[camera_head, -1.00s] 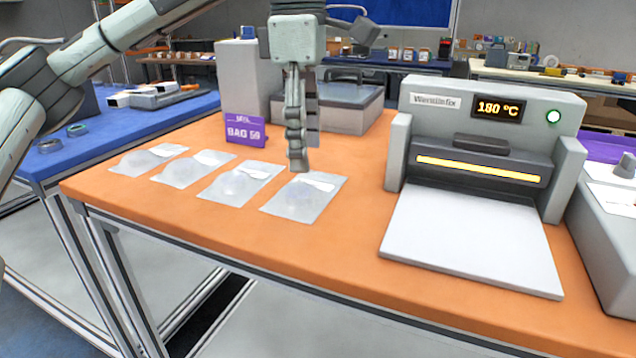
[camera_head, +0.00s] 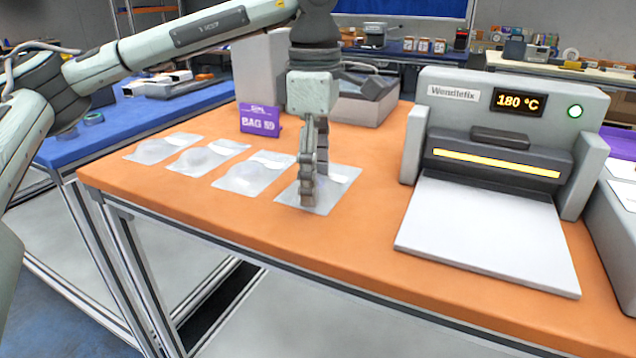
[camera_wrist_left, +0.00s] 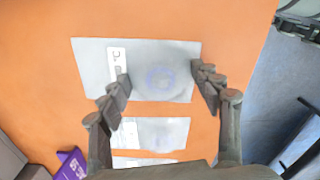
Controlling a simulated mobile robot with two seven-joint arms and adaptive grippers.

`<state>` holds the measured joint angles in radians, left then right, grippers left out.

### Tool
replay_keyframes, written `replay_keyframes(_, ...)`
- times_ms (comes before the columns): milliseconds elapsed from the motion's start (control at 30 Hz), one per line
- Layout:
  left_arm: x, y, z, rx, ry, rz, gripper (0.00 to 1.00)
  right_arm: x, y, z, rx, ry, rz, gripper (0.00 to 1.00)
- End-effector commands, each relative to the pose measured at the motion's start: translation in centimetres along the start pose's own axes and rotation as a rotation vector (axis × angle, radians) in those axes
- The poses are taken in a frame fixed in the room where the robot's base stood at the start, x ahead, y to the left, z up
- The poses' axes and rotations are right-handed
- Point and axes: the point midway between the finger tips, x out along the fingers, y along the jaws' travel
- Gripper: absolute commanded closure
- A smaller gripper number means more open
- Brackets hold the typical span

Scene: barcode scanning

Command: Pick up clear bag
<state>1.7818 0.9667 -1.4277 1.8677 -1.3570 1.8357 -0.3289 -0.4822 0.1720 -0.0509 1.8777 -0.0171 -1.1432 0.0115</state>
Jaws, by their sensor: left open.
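Several clear bags lie flat in a row on the orange table. The rightmost clear bag (camera_head: 334,192) is directly under my left gripper (camera_head: 308,204), which points straight down and hides part of it. In the left wrist view this bag (camera_wrist_left: 150,75), with a white label (camera_wrist_left: 117,68), lies between the two spread fingers of my left gripper (camera_wrist_left: 164,82). The gripper is open and empty; I cannot tell whether its fingertips touch the bag. The other bags (camera_head: 250,176) lie to the left. My right gripper is not in view.
A purple "BAG" sign (camera_head: 260,121) stands behind the bags. A grey sealing machine (camera_head: 500,140) reading 180 °C, with a white plate (camera_head: 485,240), stands to the right. The orange tabletop (camera_head: 375,220) is bare between the bags and the machine.

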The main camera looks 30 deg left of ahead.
Motion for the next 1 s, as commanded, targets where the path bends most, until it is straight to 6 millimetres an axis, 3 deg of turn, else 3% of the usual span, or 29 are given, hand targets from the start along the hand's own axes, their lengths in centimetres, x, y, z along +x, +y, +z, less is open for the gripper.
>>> replay_keyframes(67,0.0,0.0,0.0,0.0,0.0,0.0,0.41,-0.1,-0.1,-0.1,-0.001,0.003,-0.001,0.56)
replay_keyframes(467,-0.1,0.0,0.0,0.0,-0.001,0.0,0.91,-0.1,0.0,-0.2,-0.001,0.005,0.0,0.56)
replay_keyframes(767,-0.3,0.0,0.1,0.0,-0.001,0.002,0.91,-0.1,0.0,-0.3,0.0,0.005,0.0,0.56)
replay_keyframes(1000,-2.6,0.1,0.1,0.001,-0.003,0.003,0.91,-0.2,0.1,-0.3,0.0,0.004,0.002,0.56)
